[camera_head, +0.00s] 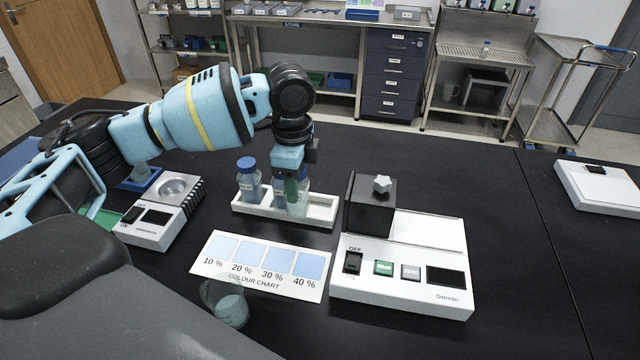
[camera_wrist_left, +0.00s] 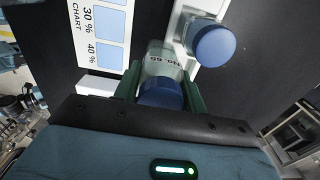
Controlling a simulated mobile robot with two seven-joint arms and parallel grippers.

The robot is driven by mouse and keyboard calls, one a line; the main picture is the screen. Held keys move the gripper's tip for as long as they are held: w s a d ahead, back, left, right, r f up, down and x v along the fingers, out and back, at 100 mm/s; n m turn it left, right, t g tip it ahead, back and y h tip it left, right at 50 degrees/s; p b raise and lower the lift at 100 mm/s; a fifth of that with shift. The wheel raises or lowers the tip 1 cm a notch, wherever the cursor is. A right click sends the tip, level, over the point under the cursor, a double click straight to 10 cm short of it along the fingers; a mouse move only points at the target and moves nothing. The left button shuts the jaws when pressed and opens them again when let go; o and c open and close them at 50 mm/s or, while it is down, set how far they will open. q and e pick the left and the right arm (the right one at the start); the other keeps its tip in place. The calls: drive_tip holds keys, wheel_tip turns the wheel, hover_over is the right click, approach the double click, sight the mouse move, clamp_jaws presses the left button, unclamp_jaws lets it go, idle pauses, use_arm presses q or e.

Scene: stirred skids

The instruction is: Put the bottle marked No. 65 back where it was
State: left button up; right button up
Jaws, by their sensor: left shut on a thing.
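My left gripper (camera_head: 290,188) is shut on a clear glass bottle (camera_head: 291,208) with pale liquid. In the left wrist view the bottle (camera_wrist_left: 163,66) carries a label reading No. 65, upside down there, and a blue cap between the green fingers. In the head view the gripper holds it upright at the middle of a white tray (camera_head: 322,210); whether its base touches the tray is unclear. A second blue-capped bottle (camera_head: 248,182) stands in the tray's left end; its cap (camera_wrist_left: 214,45) shows in the left wrist view. My right gripper is not in view.
A colour chart (camera_head: 262,266) lies in front of the tray, with a glass beaker (camera_head: 229,306) by its front edge. A white meter with a black block (camera_head: 400,275) stands right; a stirrer hotplate (camera_head: 160,215) stands left.

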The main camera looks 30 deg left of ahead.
use_arm(q)
drive_tip(key=w, duration=0.1)
drive_tip(key=w+d, duration=0.1)
drive_tip(key=w, duration=0.2)
drive_tip(key=shift+w+d+f, duration=0.2)
drive_tip(key=shift+w+d, duration=0.1)
drive_tip(key=shift+d, duration=0.1)
drive_tip(key=shift+w+d+f, duration=0.1)
drive_tip(key=shift+w+f, duration=0.1)
drive_tip(key=shift+f, duration=0.7)
drive_tip(key=shift+w+f, duration=0.15)
drive_tip(key=shift+f, duration=0.7)
drive_tip(key=shift+f, duration=0.2)
drive_tip(key=o, duration=1)
drive_tip(key=shift+r, duration=0.1)
wheel_tip(320, 180, up, 12)
